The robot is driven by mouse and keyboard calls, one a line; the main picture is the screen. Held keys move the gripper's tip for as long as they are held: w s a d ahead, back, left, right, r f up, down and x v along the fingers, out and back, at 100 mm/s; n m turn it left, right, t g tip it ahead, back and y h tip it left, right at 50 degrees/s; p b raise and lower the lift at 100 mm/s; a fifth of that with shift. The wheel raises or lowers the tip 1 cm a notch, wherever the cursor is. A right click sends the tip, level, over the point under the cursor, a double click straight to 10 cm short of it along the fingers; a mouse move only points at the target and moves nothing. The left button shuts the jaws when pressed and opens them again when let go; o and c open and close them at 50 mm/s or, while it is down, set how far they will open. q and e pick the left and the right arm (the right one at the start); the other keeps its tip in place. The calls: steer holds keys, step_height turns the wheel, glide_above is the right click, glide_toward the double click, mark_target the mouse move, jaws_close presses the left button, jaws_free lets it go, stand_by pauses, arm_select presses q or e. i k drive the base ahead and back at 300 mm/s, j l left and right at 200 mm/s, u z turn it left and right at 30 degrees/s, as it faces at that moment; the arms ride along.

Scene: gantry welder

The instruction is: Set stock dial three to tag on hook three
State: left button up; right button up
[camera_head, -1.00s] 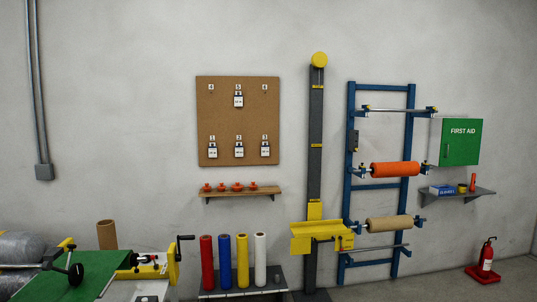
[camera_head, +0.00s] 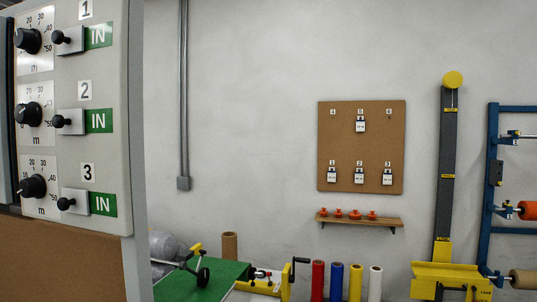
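Stock dial three (camera_head: 32,188) is a black knob at the lower left, on a white scale plate marked in m, with 20, 30, 40 and 50 legible. The label 3 (camera_head: 88,172) and a green IN sign (camera_head: 103,204) sit to its right, with a small black knob (camera_head: 66,203) between. The dial's exact setting is too small to tell. The tag on hook three (camera_head: 387,177) hangs at the lower right of the cork board (camera_head: 397,145). It is white with a dark top, and its writing is too small to read. Neither gripper is in view.
Dials one (camera_head: 28,40) and two (camera_head: 28,114) sit above dial three on the grey panel (camera_head: 112,150). A wooden shelf (camera_head: 390,222) holds several red-orange items below the board. A green-topped bench (camera_head: 195,285), coloured rolls and a yellow lift carriage (camera_head: 450,278) stand along the wall.

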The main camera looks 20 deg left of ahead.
mark_target(35, 186)
steer(key=u, duration=1.75)
steer(key=k+j+u, duration=0.1)
steer(key=u, duration=0.15)
steer(key=k+j+u, duration=0.1)
steer(key=j+u, duration=0.2)
